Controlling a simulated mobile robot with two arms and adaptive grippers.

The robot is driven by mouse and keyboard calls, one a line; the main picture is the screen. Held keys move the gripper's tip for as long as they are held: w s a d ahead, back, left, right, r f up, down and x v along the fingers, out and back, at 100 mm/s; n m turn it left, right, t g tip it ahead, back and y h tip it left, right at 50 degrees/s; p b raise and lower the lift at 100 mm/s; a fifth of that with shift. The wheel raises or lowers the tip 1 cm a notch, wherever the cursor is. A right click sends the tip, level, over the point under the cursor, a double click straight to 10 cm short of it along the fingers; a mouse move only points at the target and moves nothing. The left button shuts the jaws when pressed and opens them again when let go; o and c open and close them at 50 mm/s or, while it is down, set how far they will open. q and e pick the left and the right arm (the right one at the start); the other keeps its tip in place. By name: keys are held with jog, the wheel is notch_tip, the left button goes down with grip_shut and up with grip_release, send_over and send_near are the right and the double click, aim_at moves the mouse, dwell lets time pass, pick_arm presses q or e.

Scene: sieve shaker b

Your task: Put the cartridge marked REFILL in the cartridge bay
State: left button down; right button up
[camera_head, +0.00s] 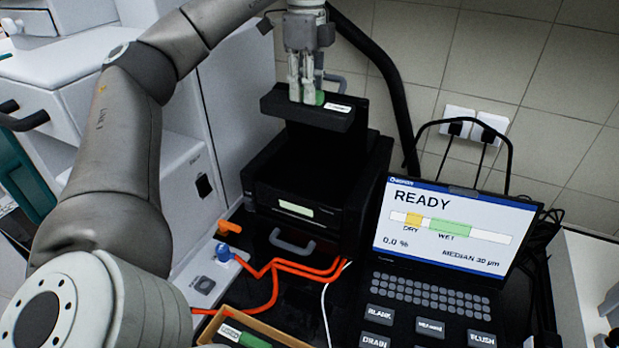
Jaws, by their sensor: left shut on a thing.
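My left gripper (306,88) comes down from the top, fingers pointing down. It is shut on a green piece (319,98), which shows beside the fingers and looks like a cartridge. Most of it is hidden, and no marking on it is readable. The fingertips are at a black block (290,113) with a small white label, on top of the black instrument; this may be the cartridge bay. I cannot tell how deep the green piece sits. Another cartridge (256,341), green with a white label, lies in a tray (262,324) at the bottom edge, its text unreadable. My right gripper is not in view.
The black instrument (292,208) stands in the middle. A laptop (446,230) reading READY is to its right. Orange hoses (300,264) run along the front. A thick black hose (388,75) hangs right of the gripper. White cabinets (62,55) stand at left.

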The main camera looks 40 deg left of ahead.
aim_at(306, 108)
pick_arm(q)
jog(key=f, duration=0.1)
jog(key=f+b, duration=0.1)
jog(key=f, duration=0.3)
jog(key=shift+w+a, duration=0.2)
jog(key=shift+a, duration=0.05)
notch_tip(306, 108, down, 17)
jog(key=b, duration=0.3)
jog(key=shift+w, duration=0.15)
jog(key=shift+w+f, duration=0.1)
jog(key=shift+f, duration=0.45)
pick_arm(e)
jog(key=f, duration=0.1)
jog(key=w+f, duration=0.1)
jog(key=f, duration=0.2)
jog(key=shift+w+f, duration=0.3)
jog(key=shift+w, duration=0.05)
